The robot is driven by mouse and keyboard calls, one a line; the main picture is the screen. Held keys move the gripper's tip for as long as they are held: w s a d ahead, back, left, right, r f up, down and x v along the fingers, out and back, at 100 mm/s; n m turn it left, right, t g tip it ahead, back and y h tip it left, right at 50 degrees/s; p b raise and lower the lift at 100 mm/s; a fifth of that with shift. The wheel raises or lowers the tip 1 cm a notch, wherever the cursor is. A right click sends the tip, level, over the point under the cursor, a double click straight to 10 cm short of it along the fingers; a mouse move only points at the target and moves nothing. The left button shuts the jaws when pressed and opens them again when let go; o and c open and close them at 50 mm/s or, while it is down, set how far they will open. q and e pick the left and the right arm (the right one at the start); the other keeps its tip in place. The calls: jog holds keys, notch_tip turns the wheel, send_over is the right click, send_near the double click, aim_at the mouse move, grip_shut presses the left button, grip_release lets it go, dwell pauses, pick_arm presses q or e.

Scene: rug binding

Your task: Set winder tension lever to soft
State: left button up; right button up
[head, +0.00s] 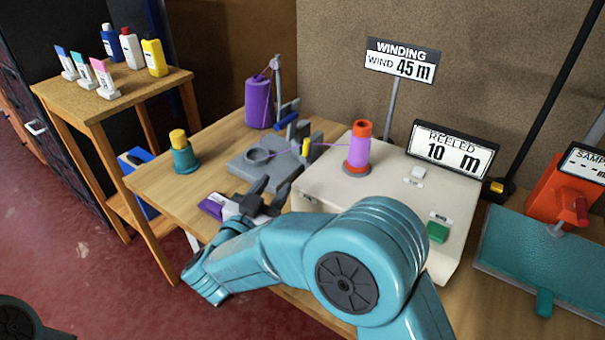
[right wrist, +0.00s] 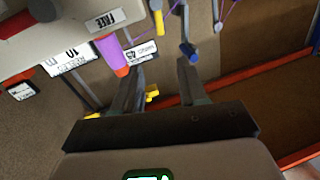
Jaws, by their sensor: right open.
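The pale winder (head: 320,185) stands at mid-table with a purple-wound spool (head: 358,150) on top, also in the right wrist view (right wrist: 112,55). I cannot tell for sure which part is the tension lever. A blue-ended part (right wrist: 188,48) shows beyond my fingers in the right wrist view, and a small yellow part (head: 306,147) sits by the grey block. A label reading FREE (right wrist: 104,20) is on the winder; no soft mark is readable. My right gripper (head: 268,196) is open and empty, in front of the grey block, left of the winder. My left gripper is out of view.
A grey base with a ring (head: 258,157) and a purple cone (head: 259,103) stand behind my right gripper. A teal spool with yellow top (head: 183,152) is at the left. Signs read WIND 45 m (head: 400,62) and REELED 10 m (head: 452,148).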

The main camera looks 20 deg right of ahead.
aim_at(305, 145)
jog(key=x, duration=1.6)
jog(key=shift+w+f, duration=0.1)
jog(key=shift+f, duration=0.1)
grip_shut()
